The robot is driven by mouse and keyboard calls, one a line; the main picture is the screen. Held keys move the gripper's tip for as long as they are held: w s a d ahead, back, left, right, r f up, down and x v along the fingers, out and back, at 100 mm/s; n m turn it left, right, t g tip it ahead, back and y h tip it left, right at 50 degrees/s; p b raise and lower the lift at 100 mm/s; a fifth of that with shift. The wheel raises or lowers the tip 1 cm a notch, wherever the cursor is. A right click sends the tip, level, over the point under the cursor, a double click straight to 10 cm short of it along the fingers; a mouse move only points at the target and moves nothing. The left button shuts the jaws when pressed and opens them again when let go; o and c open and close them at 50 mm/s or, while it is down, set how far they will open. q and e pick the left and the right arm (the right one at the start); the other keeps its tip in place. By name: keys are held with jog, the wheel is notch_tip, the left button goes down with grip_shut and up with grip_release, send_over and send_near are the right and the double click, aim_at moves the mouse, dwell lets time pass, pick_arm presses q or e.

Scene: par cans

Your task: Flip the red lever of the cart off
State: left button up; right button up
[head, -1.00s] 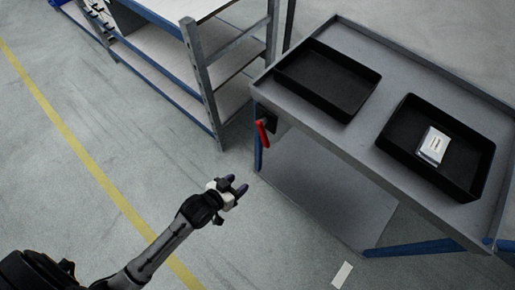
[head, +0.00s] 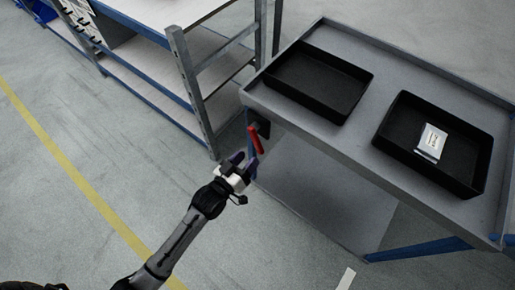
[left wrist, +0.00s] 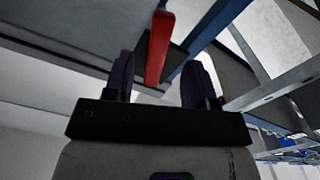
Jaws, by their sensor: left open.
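The cart (head: 350,150) is grey with a flat top and stands at the right in the head view. Its red lever (head: 256,140) sits on a dark mount at the cart's near left corner. My left gripper (head: 243,163) is open just below the lever, with its dark fingers pointing up towards it. In the left wrist view the red lever (left wrist: 158,48) shows between the two fingers of my left gripper (left wrist: 158,78), ahead of the palm. I cannot tell whether a finger touches it. My right gripper is not in view.
Two black trays stand on the cart top, an empty one (head: 317,110) and one (head: 385,152) with a small white pack (head: 431,142) inside. A shelf rack (head: 190,85) stands behind, left of the cart. The floor at the left is clear, with a yellow line (head: 75,170).

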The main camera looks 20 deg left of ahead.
aim_at(257, 148)
pick_arm(q)
jog(key=b+x, duration=0.1)
jog(key=x, duration=0.3)
jog(key=shift+w+d+f+b, duration=0.1)
jog(key=shift+w+b, duration=0.2)
jog(key=shift+w, duration=0.05)
jog(key=shift+w+d, duration=0.15)
jog(key=shift+w, duration=0.4)
jog(key=shift+c, duration=0.4)
jog(key=c, duration=0.3)
grip_shut()
